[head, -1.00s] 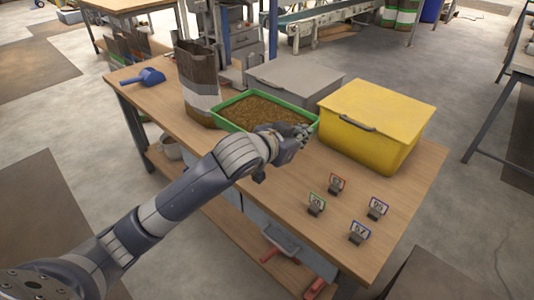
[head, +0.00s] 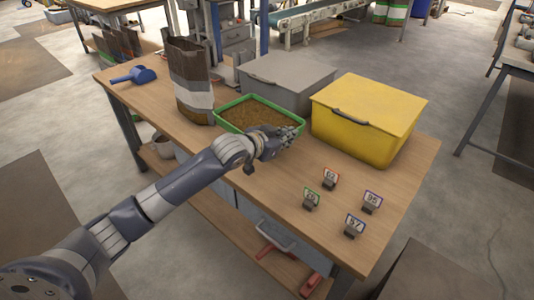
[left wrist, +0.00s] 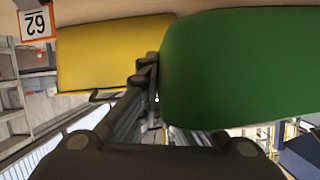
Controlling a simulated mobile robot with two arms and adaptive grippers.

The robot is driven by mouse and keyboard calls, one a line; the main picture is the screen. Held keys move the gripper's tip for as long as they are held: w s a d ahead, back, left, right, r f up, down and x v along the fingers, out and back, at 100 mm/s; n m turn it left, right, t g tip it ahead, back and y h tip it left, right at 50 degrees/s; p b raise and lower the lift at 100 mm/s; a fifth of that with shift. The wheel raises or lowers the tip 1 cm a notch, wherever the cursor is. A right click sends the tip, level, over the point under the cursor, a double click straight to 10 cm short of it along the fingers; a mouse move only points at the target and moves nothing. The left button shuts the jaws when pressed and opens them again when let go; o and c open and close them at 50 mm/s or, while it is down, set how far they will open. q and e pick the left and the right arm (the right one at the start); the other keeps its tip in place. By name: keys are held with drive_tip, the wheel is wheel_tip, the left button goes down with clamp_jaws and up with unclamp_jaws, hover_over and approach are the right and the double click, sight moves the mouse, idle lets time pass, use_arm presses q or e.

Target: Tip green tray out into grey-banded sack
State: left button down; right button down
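The green tray (head: 218,120), filled with brown pellets (head: 254,112), sits on the workbench in the head view. Its green wall (left wrist: 240,70) fills the right of the left wrist view. The tall brown sack with a pale grey band (head: 191,80) stands upright just left of the tray. My left gripper (head: 287,138) is at the tray's near right corner and hides part of it. In the left wrist view its dark fingers (left wrist: 148,78) lie right beside the tray wall; whether they grip it is unclear. My right gripper is not in view.
A yellow lidded bin (head: 362,130) stands close right of the tray, and a grey bin (head: 285,82) behind it. Several number cards, including the red-framed one (head: 330,178), stand at front right. A blue scoop (head: 135,76) lies at the left end.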

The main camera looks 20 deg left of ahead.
use_arm(q)
wheel_tip(320, 180, down, 4)
drive_tip(key=shift+f, duration=0.2)
wheel_tip(320, 180, down, 4)
drive_tip(key=shift+r+p, duration=0.1)
drive_tip(key=shift+p, duration=0.3)
drive_tip(key=c, duration=1.8)
unclamp_jaws()
drive_tip(key=shift+f, duration=0.25)
